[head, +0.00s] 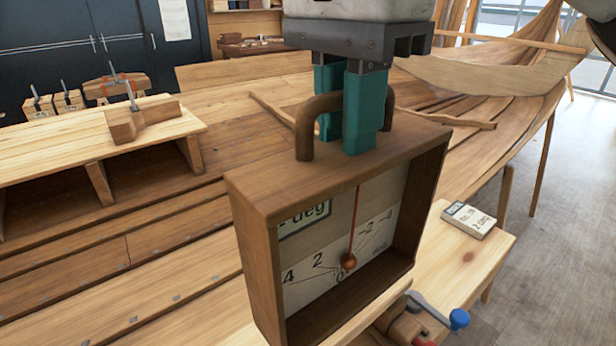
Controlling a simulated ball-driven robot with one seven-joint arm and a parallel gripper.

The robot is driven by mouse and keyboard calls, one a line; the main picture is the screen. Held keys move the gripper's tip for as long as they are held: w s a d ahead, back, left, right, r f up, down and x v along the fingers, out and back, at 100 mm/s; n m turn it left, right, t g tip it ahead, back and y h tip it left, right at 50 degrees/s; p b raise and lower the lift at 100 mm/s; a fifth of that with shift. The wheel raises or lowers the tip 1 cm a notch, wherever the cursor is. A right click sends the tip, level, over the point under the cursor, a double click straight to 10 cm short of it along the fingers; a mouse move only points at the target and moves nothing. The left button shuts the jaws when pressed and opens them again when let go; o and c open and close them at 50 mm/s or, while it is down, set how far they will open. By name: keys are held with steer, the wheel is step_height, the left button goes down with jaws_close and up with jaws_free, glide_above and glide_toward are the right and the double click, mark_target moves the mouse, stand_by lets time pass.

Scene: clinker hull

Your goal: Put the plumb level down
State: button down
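The plumb level (420,205) is a brown wooden box frame with an arched wooden handle (307,130) on top. Inside it a red line hangs down to a round bob over a pale scale with numbers. My gripper (350,135) has teal fingers at the handle, one on each side of its bar, and appears closed on it. The level hangs below my gripper in the middle of the view. Its underside is near a light wooden bench (480,270), and I cannot tell whether they touch.
A blue-knobbed clamp (440,312) is at the bench's front. Planks and the hull (500,70) fill the left and back. Open floor (560,220) lies at right.

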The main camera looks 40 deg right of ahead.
steer(key=w+f, duration=0.1)
steer(key=f, duration=0.1)
steer(key=w+a+f, duration=0.1)
steer(key=w+f, duration=0.1)
steer(key=shift+w+a+f+p, duration=0.1)
steer(key=shift+w+f+p, duration=0.15)
steer(key=shift+p, duration=0.15)
steer(key=shift+w+f, duration=0.1)
steer(key=shift+f, duration=1.5)
steer(key=shift+f, duration=0.15)
steer(key=c, duration=1.1)
jaws_free()
steer(key=shift+o, duration=0.2)
step_height(320, 180, up, 12)
steer(key=shift+a+r+b, duration=0.2)
steer(key=shift+a+b, duration=0.05)
steer(key=shift+b, duration=0.05)
